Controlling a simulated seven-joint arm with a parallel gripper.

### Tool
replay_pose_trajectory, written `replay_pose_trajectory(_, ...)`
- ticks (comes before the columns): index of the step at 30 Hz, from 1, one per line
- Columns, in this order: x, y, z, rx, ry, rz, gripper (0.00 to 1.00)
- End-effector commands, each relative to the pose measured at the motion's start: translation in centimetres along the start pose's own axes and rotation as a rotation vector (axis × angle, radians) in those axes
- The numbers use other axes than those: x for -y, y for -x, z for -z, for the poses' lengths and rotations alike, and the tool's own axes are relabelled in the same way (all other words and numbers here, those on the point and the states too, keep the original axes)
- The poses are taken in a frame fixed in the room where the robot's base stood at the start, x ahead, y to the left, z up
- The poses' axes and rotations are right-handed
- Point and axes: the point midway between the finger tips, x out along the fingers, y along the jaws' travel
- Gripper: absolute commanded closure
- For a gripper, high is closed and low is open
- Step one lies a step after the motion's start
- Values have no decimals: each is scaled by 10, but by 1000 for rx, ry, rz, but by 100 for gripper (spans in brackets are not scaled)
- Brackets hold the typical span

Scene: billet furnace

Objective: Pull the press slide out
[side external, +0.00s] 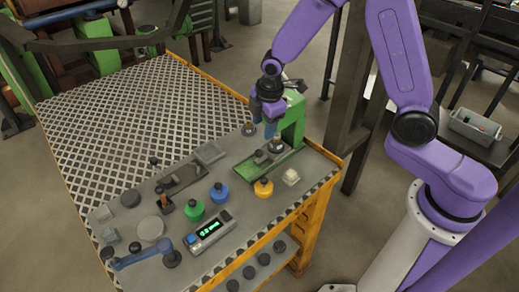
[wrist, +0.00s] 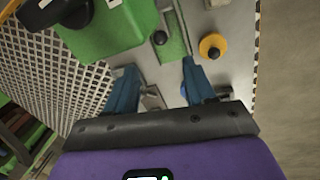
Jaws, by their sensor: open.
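The green press (side external: 293,118) stands at the right end of the bench, and its body fills the upper left of the wrist view (wrist: 112,32). The press slide (side external: 266,157) is a low piece with a dark knob in a green channel at the foot of the press. In the wrist view the green channel (wrist: 172,35) runs up beside the press body, with the dark knob at its left edge. My gripper (side external: 263,136) is over the bench close to the press. Its blue fingers are spread with a gap between them in the wrist view (wrist: 160,82).
Blue (side external: 219,192) and green (side external: 193,209) buttons and a lit display (side external: 210,229) are further left. The perforated bench top (side external: 130,105) behind is clear.

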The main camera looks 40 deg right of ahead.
Motion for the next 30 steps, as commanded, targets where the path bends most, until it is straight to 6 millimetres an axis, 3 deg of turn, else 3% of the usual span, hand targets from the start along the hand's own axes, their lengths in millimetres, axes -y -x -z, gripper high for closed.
replay_pose_trajectory(19,1,-94,0,1,0,4,46)
replay_pose_trajectory(30,0,-119,0,0,-1,1,46)
